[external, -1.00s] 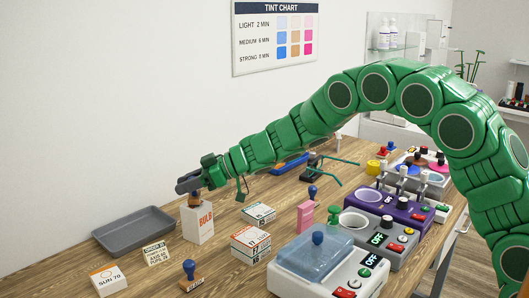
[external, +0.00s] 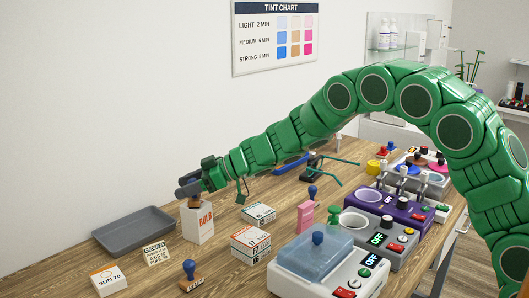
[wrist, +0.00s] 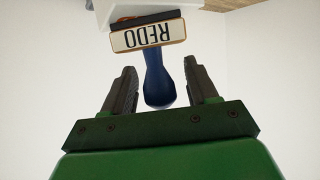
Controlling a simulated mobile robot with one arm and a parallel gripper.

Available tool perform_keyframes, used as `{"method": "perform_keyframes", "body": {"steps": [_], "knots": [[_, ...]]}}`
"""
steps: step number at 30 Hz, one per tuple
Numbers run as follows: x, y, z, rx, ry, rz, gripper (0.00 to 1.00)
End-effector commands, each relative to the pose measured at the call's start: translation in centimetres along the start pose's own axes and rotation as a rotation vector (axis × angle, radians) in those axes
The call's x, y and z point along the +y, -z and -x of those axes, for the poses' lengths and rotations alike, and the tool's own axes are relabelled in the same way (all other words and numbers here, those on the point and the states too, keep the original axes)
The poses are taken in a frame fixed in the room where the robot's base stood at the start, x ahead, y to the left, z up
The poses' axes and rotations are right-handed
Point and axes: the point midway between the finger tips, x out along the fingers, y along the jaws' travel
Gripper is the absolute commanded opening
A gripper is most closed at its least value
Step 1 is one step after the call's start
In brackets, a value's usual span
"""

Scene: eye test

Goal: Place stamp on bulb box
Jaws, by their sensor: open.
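The bulb box (external: 199,225) is a white carton with red BULB lettering, upright on the wooden table. A stamp (external: 194,202) with a wooden base is on its top, mostly hidden by my gripper in the external view. In the wrist view, which looks upside down, the stamp's REDO label (wrist: 149,35) and blue handle (wrist: 157,80) show, with its base against the white box (wrist: 125,8). My gripper (wrist: 166,85) is open, its fingers on either side of the handle with gaps showing. In the external view my gripper (external: 188,190) is at the box's top.
A grey tray (external: 118,244) lies left of the box. Small cartons (external: 250,240) stand to the right. Another blue-handled stamp (external: 190,270), a SUN 70 box (external: 108,281) and an order card (external: 156,254) are in front. Warmers (external: 300,262) and other devices fill the right side.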

Motion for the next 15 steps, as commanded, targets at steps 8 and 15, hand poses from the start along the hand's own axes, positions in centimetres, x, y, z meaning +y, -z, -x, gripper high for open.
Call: {"method": "perform_keyframes", "body": {"steps": [8,15], "knots": [[0.1,0.3,2.2,0.001,-0.001,0.001,0.58],[0.1,0.3,5.6,-0.001,-0.004,0.000,0.58]]}}
